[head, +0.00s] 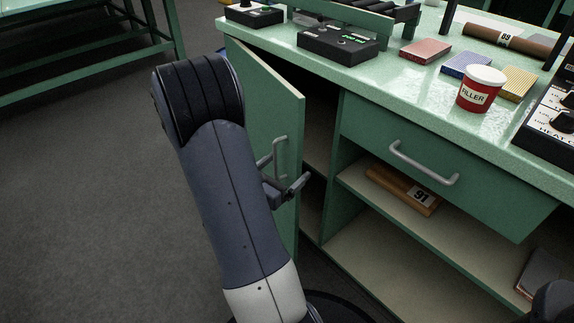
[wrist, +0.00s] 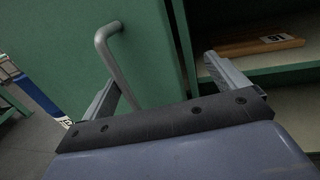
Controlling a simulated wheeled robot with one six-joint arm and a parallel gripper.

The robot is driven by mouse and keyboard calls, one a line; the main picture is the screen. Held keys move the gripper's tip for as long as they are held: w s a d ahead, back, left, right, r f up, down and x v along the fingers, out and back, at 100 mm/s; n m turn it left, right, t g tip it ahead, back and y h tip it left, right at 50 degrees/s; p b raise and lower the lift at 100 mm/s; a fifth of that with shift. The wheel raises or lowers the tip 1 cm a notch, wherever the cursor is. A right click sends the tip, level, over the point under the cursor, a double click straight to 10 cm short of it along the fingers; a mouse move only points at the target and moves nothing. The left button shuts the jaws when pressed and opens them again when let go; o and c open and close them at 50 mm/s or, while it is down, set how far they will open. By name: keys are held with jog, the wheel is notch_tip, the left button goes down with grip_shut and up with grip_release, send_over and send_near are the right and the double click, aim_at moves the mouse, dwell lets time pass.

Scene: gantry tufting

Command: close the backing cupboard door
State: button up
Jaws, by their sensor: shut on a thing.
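The green backing cupboard door (head: 268,105) stands ajar at the left end of the bench. Its outer face and grey bar handle (head: 284,153) show in the head view. My gripper (head: 288,188) is at the door, low by the handle, and is shut on the door. In the wrist view the fingers (wrist: 165,85) are spread, with the handle (wrist: 108,50) beside the left finger and the right finger past the door's free edge (wrist: 184,45). I cannot tell exactly where they touch.
The bench top (head: 420,95) carries control boxes, pads and a red filler tub (head: 480,90). Floor (head: 90,190) at left is clear.

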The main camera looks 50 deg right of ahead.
jog(key=shift+s+f, duration=0.1)
jog(key=shift+s, duration=0.25)
jog(key=shift+w, duration=0.1)
jog(key=shift+c, duration=0.9)
jog(key=shift+o, duration=0.7)
jog(key=shift+a, duration=0.5)
jog(key=shift+s+a, duration=0.5)
jog(key=shift+s, duration=0.1)
jog(key=c, duration=0.9)
jog(key=s+a+b, duration=0.1)
jog(key=s+a, duration=0.4)
jog(key=a, duration=0.3)
jog(key=shift+a, duration=0.3)
jog(key=shift+c, duration=0.3)
